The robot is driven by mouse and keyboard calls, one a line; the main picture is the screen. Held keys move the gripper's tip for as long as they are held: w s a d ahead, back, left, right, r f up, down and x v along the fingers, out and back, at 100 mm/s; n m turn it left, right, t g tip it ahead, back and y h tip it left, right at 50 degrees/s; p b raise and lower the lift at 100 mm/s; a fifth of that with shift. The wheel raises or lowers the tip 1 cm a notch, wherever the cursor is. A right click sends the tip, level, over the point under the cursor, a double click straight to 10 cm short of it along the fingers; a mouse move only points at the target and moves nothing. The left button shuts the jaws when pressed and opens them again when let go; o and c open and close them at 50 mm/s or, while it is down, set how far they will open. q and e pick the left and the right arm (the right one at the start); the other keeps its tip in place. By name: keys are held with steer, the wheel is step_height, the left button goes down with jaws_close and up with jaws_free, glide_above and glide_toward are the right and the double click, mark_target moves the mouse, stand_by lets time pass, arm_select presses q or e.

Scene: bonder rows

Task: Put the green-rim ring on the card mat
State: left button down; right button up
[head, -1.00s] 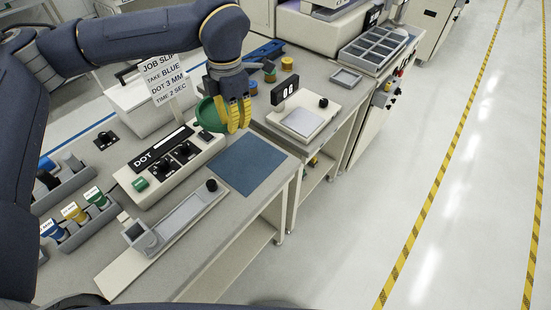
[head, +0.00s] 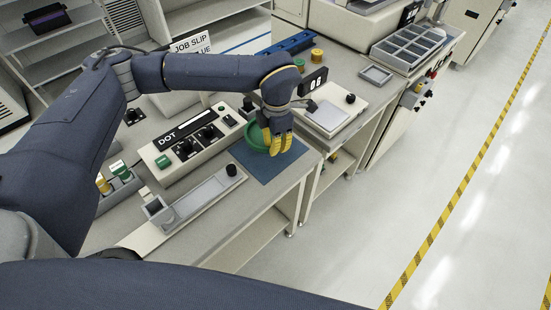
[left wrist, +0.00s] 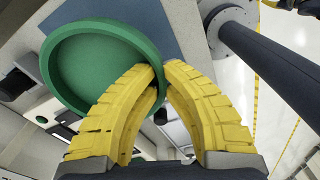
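The green-rim ring (head: 256,139) shows as a round green dish-like piece, and it fills the upper left of the left wrist view (left wrist: 95,65). My left gripper (head: 275,148) has its yellow fingers closed on the ring's near rim, and the fingertips (left wrist: 160,70) meet there. The blue card mat (head: 265,173) lies flat on the bench. The ring appears over the mat's far part; I cannot tell whether it touches. Part of the mat shows behind the ring in the left wrist view (left wrist: 175,25). A cropped yellow-and-black piece at that view's top right may be my right gripper.
The DOT control box (head: 195,140) stands just left of the mat. A grey slide fixture with a black knob (head: 232,170) lies in front of it. A pale scale-like unit (head: 330,115) with a display stands to the right. The bench's front edge is close to the mat.

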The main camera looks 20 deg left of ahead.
mark_target(275, 164)
arm_select(q)
steer(key=shift+f, duration=3.25)
steer(key=c, duration=1.6)
jaws_free()
steer(key=shift+f, duration=0.1)
step_height(275, 164, up, 12)
steer(key=shift+w+r, duration=0.1)
steer(key=shift+w, duration=0.05)
